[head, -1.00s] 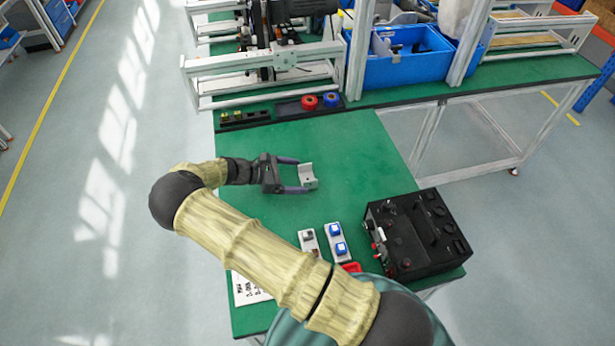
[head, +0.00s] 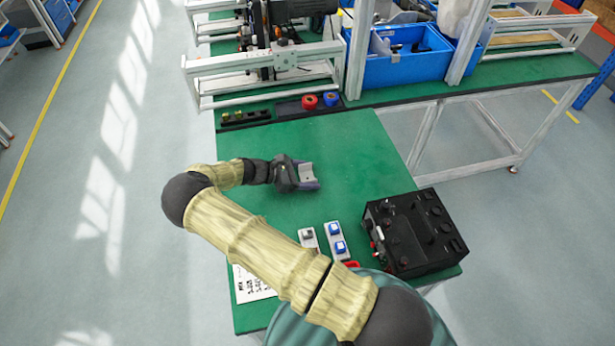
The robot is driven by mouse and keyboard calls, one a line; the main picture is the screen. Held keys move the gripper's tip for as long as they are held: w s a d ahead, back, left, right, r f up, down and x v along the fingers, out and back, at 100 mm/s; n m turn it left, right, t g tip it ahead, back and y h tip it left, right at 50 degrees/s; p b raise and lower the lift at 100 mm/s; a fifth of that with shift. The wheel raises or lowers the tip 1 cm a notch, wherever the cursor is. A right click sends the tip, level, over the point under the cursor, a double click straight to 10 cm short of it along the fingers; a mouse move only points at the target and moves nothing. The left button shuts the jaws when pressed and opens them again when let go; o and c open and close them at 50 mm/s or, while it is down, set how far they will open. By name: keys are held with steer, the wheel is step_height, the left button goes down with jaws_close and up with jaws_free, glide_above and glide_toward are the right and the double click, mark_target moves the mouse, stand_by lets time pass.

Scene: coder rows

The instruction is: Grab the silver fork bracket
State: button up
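The silver fork bracket (head: 307,169) is a small light-grey piece in the middle of the green tabletop (head: 350,150), partly covered by my gripper. My gripper (head: 308,178) comes from the left and is right at the bracket. One purple-grey finger shows along the bracket's near side, close to it or touching it. The other finger is hidden, so I cannot tell whether the gripper is open or closed on the bracket.
A black control box (head: 415,232) stands at the front right. Red and blue rings (head: 310,102) and a blue bin (head: 400,62) are at the back.

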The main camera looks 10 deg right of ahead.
steer(key=c, duration=0.5)
step_height(320, 180, up, 28)
steer(key=b, duration=0.3)
stand_by(0.4)
